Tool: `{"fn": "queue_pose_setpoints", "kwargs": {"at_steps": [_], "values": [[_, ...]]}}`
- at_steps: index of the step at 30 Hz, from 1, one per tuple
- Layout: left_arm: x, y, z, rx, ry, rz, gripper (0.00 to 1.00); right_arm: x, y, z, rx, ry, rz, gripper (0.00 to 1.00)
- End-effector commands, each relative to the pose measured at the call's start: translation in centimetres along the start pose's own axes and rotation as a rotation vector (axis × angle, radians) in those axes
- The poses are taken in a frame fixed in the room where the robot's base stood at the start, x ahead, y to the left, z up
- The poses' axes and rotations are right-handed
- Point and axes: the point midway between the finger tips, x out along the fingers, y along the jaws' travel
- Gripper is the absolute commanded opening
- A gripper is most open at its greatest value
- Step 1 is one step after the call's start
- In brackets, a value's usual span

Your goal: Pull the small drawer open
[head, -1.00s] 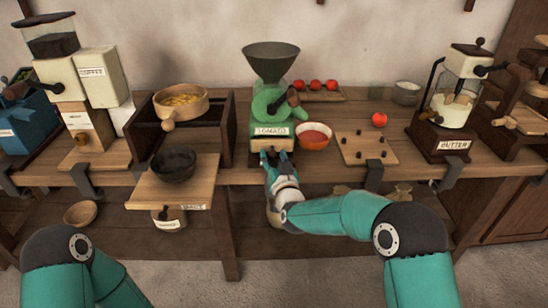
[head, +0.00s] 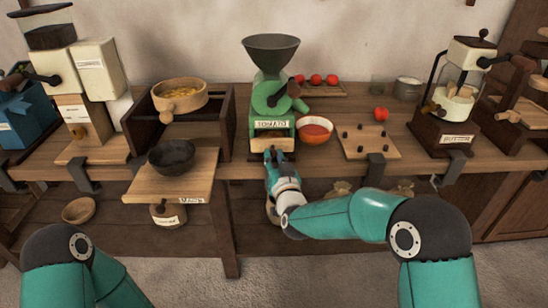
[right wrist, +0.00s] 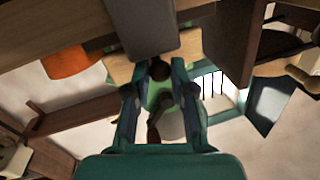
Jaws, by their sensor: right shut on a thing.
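The green tomato mill (head: 268,96) with a dark funnel stands at the bench's front edge in the head view. The small drawer (head: 272,141) is in its base, under the tomato label. I see no clear gap showing the drawer pulled out. My right gripper (head: 275,154) is at the drawer's front, fingers closed in. In the right wrist view, my right gripper (right wrist: 159,88) has its fingers on both sides of the dark drawer knob (right wrist: 159,70). The fingers partly hide the drawer front. My left arm shows at lower left; its gripper is out of the picture.
An orange bowl (head: 315,129) stands close right of the mill, beside a pegged board (head: 367,144). A wooden stand (head: 165,184) with a dark bowl (head: 171,157) juts out at the left. The butter churn (head: 459,100) stands further right.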

Motion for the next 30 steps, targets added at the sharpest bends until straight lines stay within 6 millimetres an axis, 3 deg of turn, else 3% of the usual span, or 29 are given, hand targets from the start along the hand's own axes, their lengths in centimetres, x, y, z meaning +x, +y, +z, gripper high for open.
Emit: {"fn": "queue_pose_setpoints", "kwargs": {"at_steps": [1, 6, 16, 17, 21, 30], "values": [[1.3, -0.5, 0.0, 0.000, 0.000, 0.000, 0.67, -1.0, -0.1, 0.5, 0.000, 0.003, -0.001, 0.00], [2.4, -0.8, 0.0, 0.000, 0.000, 0.000, 0.67, -3.1, -0.5, 0.4, 0.000, 0.002, 0.000, 0.00], [2.2, -0.8, 0.0, 0.000, 0.000, 0.000, 0.67, -3.3, -0.6, 0.1, 0.000, 0.003, 0.002, 0.00], [2.2, -0.8, 0.0, 0.000, 0.000, 0.000, 0.67, -3.3, -0.6, 0.1, 0.000, 0.003, 0.002, 0.28], [2.2, -0.8, 0.0, 0.000, 0.000, 0.000, 0.67, -3.3, -0.6, 0.1, -0.001, 0.003, 0.001, 0.49], [2.2, -0.8, 0.0, 0.000, 0.000, 0.000, 0.67, -3.4, -0.6, 0.1, -0.001, 0.002, 0.000, 0.49]]}}
